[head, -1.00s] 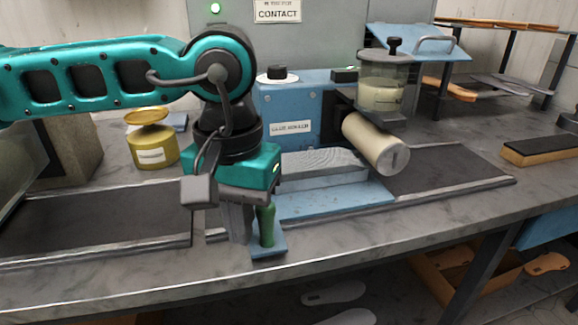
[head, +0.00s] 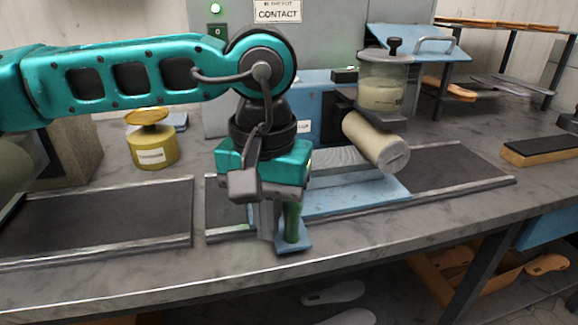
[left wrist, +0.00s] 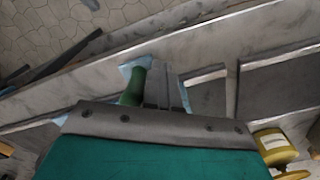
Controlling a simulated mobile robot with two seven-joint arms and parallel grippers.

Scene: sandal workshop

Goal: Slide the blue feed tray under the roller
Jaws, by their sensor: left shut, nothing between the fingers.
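The blue feed tray (head: 362,198) lies on the dark track of the bench, carrying a grey patterned slab (head: 355,161). Its right part lies below and just in front of the cream roller (head: 370,140). A green upright handle (head: 291,224) stands on the tray's near left end. My left gripper (head: 263,228) points down, shut and empty, just left of the handle; I cannot tell if they touch. In the left wrist view the handle (left wrist: 134,86) stands beside the fingers (left wrist: 165,92). The tray's left part is partly hidden by my gripper. My right gripper is not in view.
Metal rails (head: 455,192) edge the track, which is clear to the right of the tray. A glue pot (head: 383,85) stands above the roller. A yellow tin (head: 152,148) is at the left back. A black-topped block (head: 545,148) lies at the right.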

